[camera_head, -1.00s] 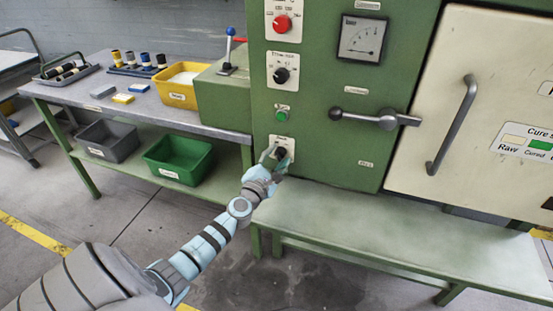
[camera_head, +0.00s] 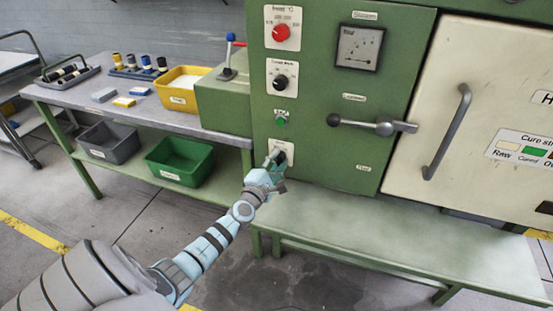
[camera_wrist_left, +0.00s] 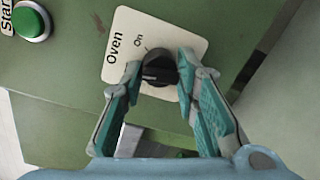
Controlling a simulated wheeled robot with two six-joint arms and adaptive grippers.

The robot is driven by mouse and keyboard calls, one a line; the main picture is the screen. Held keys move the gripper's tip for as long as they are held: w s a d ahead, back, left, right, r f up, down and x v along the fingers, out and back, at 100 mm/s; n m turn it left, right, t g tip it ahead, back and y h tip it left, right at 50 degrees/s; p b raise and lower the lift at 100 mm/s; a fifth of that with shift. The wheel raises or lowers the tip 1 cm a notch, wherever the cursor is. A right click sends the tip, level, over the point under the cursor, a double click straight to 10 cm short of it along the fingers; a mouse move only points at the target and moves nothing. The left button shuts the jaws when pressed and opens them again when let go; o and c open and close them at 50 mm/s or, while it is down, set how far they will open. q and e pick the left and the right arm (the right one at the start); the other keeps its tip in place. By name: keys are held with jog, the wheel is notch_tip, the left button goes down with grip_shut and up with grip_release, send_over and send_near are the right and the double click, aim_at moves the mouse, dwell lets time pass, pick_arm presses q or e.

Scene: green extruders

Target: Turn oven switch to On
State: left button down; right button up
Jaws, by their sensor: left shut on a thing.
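The oven switch (camera_wrist_left: 158,68) is a black rotary knob on a white plate (camera_wrist_left: 115,62) marked "Oven" and "On" in the left wrist view. In the head view its plate (camera_head: 289,146) sits low on the green panel, with the knob mostly hidden by my gripper. My left gripper (camera_head: 275,160) is at the plate. In the left wrist view, the teal fingers of my left gripper (camera_wrist_left: 160,72) are shut on the knob, one on each side. The knob's exact pointer direction is hard to make out. My right gripper is not in view.
A green start button (camera_head: 281,121) is above the switch, with a black knob (camera_head: 280,82) and red knob (camera_head: 281,32) higher up. A door handle lever (camera_head: 370,125) is to the right. A green bench (camera_head: 400,235) lies below the panel.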

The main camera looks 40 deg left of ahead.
pick_arm(q)
jog(key=m+p, duration=0.2)
jog(key=m, duration=0.2)
jog(key=shift+r+p, duration=0.2)
jog(key=shift+p, duration=0.1)
jog(key=shift+m+g+p, duration=0.4)
jog(key=shift+m+p, duration=0.45)
jog(key=shift+m, duration=0.95)
jog(key=c, duration=1.3)
grip_release()
jog(key=shift+f, duration=0.1)
jog(key=v, duration=1.2)
jog(key=shift+d, duration=0.2)
